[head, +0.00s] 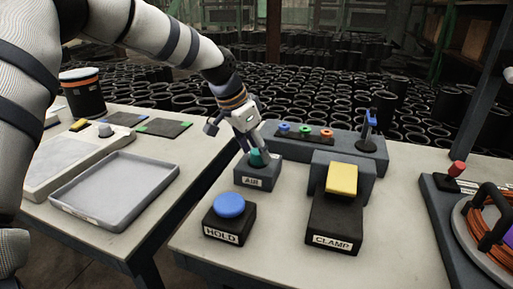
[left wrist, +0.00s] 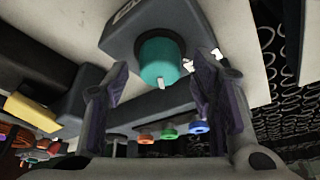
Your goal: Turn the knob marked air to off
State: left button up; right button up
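The air knob (head: 258,157) is teal and sits on a dark grey box labelled AIR (head: 257,174) on the right-hand table. In the left wrist view the knob (left wrist: 161,61) shows its round face with a small pale pointer at its edge and pale marks beside it. My left gripper (head: 256,148) is over the knob from above. In the left wrist view its two fingers (left wrist: 160,95) are apart, on either side of the knob, with gaps visible; I see no contact. My right gripper is not in view.
A HOLD box with a blue button (head: 230,205) stands in front of the knob box. A CLAMP box with a yellow paddle (head: 342,179) stands to the right. Behind is a panel with coloured buttons (head: 305,131). A grey tray (head: 118,185) lies on the left table.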

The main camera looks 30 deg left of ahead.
pick_arm(q)
jog(key=c, duration=1.1)
jog(key=shift+s+d+r+n+y+p, duration=0.1)
jog(key=shift+r+n+y+p, duration=0.2)
jog(key=shift+n+p, duration=0.45)
jog(key=shift+f+n+y, duration=0.15)
jog(key=shift+n+y, duration=0.15)
jog(key=shift+n, duration=0.65)
jog(key=n, duration=0.1)
jog(key=n+y, duration=0.1)
jog(key=shift+d+f+n, duration=0.1)
jog(key=shift+f+n, duration=0.1)
jog(key=shift+n, duration=0.1)
jog(key=n+y, duration=0.1)
jog(key=n, duration=0.2)
jog(key=n+y, duration=0.1)
jog(key=n, duration=0.1)
jog(key=shift+d+n+g, duration=0.1)
jog(key=shift+n+g, duration=0.2)
jog(key=shift+n, duration=0.1)
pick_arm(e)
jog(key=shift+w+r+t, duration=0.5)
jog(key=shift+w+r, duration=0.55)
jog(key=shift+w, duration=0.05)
pick_arm(q)
jog(key=shift+f, duration=0.1)
jog(key=o, duration=1.2)
jog(key=shift+c, duration=0.2)
